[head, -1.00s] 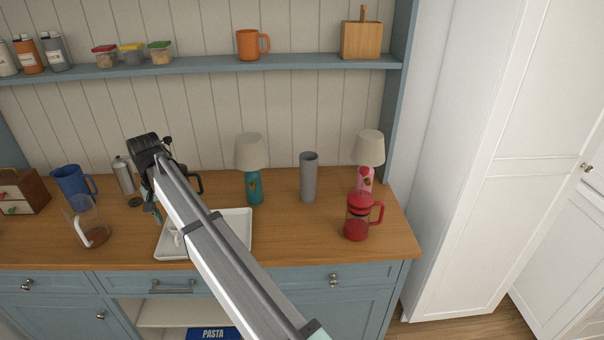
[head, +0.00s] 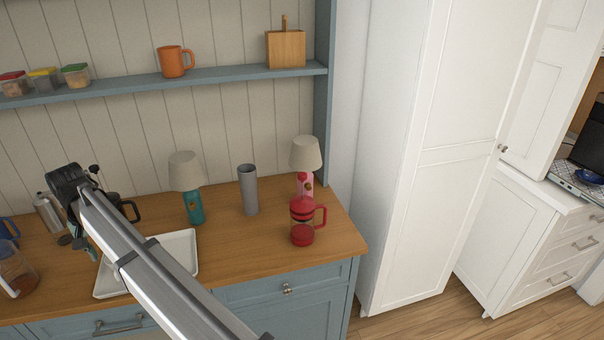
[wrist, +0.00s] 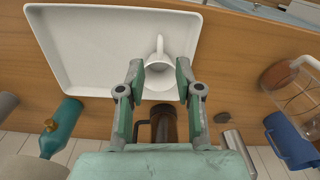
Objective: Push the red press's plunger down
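The red press (head: 302,226) stands upright on the right part of the wooden counter, its red handle to the right. Its lid is at the top; a pink lamp base directly behind it makes the plunger's height hard to tell. In the head view my arm partly hides the gripper.
A grey tumbler (head: 248,190) and a teal lamp (head: 193,205) stand between my gripper and the red press. The white tray (head: 190,250) lies in front of them. A dark press (wrist: 168,122) is near my gripper. Counter in front of the red press is clear.

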